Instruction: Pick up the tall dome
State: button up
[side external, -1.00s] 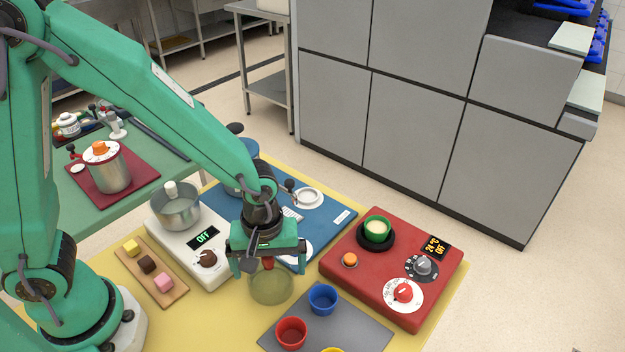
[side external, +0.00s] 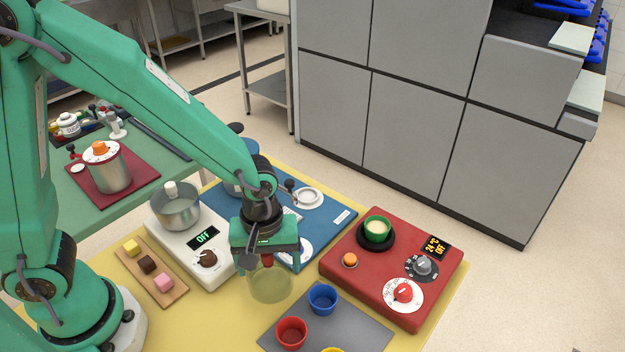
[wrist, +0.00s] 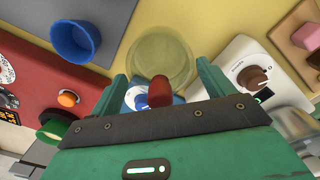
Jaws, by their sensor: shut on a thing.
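The tall dome (side external: 270,287) is clear and faintly yellow-green, with a red knob on top. It stands upright over the yellow table top, between the white scale and the grey mat. My gripper (side external: 268,266) is above it, pointing down, shut on the dome with a finger on either side of the red knob. In the wrist view the dome (wrist: 162,52) lies just beyond my gripper (wrist: 160,82), with the knob between the fingers. I cannot tell whether its rim touches the table.
A blue cup (side external: 322,298) and a red cup (side external: 291,332) stand on the grey mat (side external: 350,325) close by. The red hotplate (side external: 385,285) is to the right, the white scale (side external: 215,265) with a pot (side external: 176,212) to the left. A blue mat (side external: 335,232) lies behind.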

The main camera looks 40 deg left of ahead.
jog(key=shift+r, duration=0.8)
notch_tip(320, 180, up, 2)
jog(key=shift+s+d+r, duration=0.1)
jog(key=shift+s, duration=0.05)
jog(key=s+d+r, duration=0.5)
jog(key=s+r, duration=0.1)
jog(key=s, duration=0.3)
jog(key=shift+s+d+r, duration=0.2)
jog(key=shift+s+d, duration=0.15)
jog(key=shift+d, duration=0.05)
jog(key=w+d+n, duration=0.2)
jog(key=w+n, duration=0.1)
jog(key=w, duration=1.2)
jog(key=w+d+r+n, duration=0.1)
jog(key=w+d+n, duration=0.1)
jog(key=w, duration=1.3)
jog(key=shift+w+d+n, duration=0.2)
jog(key=shift+w+n, duration=0.15)
jog(key=shift+n, duration=0.15)
jog(key=shift+f, duration=0.1)
